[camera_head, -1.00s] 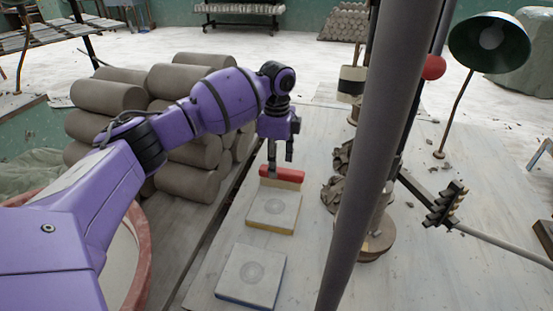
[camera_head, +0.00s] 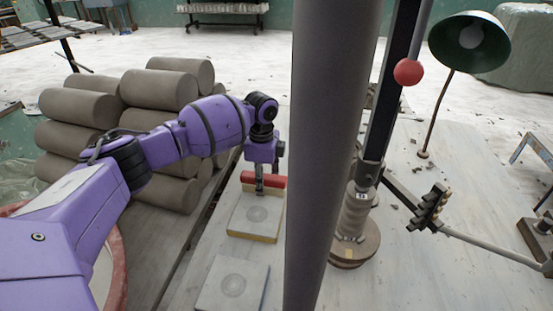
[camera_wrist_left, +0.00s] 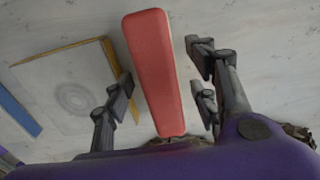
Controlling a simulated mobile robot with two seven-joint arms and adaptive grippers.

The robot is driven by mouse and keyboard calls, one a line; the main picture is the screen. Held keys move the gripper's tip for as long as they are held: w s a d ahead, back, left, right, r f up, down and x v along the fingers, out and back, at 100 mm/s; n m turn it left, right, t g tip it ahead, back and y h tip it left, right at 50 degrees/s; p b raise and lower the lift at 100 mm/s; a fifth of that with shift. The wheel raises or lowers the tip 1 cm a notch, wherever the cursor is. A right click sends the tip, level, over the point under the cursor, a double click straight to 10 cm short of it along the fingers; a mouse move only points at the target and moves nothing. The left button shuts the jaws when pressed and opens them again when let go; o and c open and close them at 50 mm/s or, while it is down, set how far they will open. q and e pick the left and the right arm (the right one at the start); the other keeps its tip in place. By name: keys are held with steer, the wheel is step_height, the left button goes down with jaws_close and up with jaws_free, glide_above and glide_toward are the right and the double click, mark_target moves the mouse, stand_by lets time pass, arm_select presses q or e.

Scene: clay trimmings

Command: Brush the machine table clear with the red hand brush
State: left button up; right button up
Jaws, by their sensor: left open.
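The red hand brush (camera_head: 263,179) lies on the machine table (camera_head: 440,265), just behind a square plaster bat. My left gripper (camera_head: 262,188) is down at the brush. In the left wrist view the open fingers (camera_wrist_left: 162,98) stand on both sides of the red brush (camera_wrist_left: 155,75), with gaps visible. Clay trimmings (camera_head: 394,207) show as small dark crumbs right of the post; darker clumps (camera_wrist_left: 300,133) sit at the lower right edge of the wrist view. Part of the table is hidden by the grey post. My right gripper is out of view.
Two plaster bats (camera_head: 245,228) (camera_head: 228,295) lie in front of the brush. A thick grey post (camera_head: 330,150) crosses the view. Clay rolls (camera_head: 160,85) are stacked left; a green lamp (camera_head: 468,42) stands right.

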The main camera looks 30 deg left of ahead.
arm_select(q)
steer(key=c, duration=1.3)
steer(key=shift+r, duration=0.1)
